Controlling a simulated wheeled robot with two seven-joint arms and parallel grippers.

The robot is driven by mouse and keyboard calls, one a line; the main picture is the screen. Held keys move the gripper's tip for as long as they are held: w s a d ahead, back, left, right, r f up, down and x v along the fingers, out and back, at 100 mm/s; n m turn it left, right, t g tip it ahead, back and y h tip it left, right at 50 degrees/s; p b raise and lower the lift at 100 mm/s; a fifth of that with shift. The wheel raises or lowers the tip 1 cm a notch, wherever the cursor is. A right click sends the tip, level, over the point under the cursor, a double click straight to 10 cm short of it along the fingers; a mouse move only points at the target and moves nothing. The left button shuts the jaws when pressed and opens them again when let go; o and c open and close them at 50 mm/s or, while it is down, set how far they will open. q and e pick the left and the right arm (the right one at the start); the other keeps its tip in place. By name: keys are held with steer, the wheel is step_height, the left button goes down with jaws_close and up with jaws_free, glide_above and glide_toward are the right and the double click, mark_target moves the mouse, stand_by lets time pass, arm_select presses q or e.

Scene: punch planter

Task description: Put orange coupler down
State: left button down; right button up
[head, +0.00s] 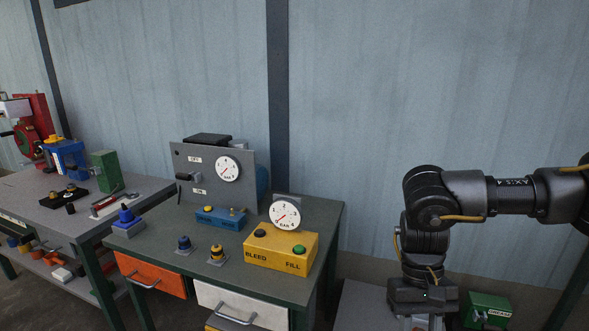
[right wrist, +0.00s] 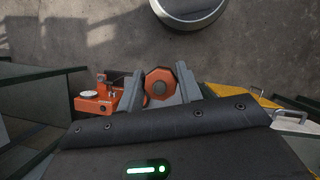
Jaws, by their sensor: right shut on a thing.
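The orange coupler (right wrist: 159,76) is a faceted orange piece with a dark round centre. In the right wrist view it sits between the two grey fingers of my right gripper (right wrist: 160,88), which is shut on it. In the head view my right gripper (head: 424,322) points down at the lower right, to the right of the middle bench. The coupler is hidden there, below the frame edge. My left gripper is not in view.
A grey bench (head: 225,262) holds a yellow BLEED/FILL box (head: 282,251), a gauge panel and several small coloured couplers. A green GREASE box (head: 488,311) stands right of my gripper. The right wrist view shows an orange device (right wrist: 97,103) and a round object (right wrist: 187,12) on the floor.

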step_height(320, 180, down, 16)
steer(key=shift+w+r, duration=0.2)
steer(key=shift+w, duration=0.1)
